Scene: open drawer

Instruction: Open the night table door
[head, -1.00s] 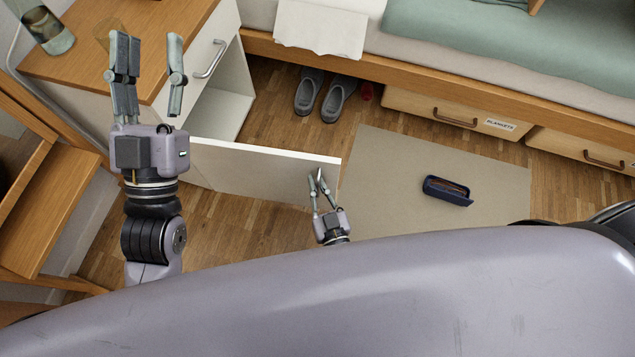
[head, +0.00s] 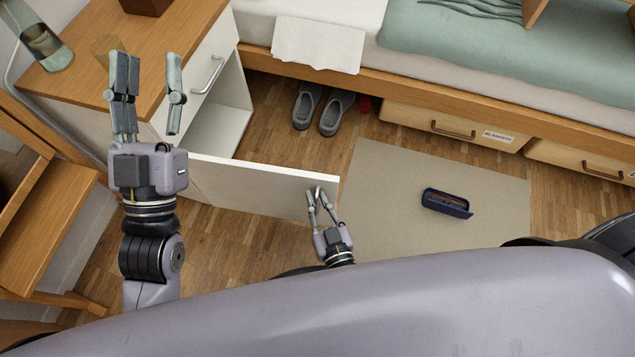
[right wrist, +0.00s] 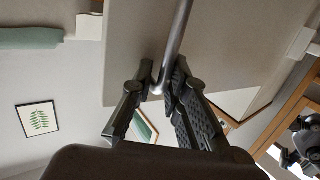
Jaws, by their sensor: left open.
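The night table (head: 105,55) stands at the upper left, with a wooden top and a white drawer with a metal handle (head: 208,75). Its white door (head: 255,184) is swung far out below the drawer, baring the open compartment (head: 219,125). My right gripper (head: 317,190) is at the door's free end. In the right wrist view, its fingers (right wrist: 157,88) close around the metal door handle (right wrist: 176,45), near one end of the bar. The contact itself is partly hidden. My left gripper (head: 148,92) is open and empty, in front of the night table in the head view.
Grey slippers (head: 322,108) lie on the floor by the bed. A dark blue case (head: 447,203) lies on the beige rug (head: 390,215). Bed drawers (head: 450,123) line the bed's base. A wooden chair (head: 45,225) is at the left. A glass (head: 108,48) stands on the night table.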

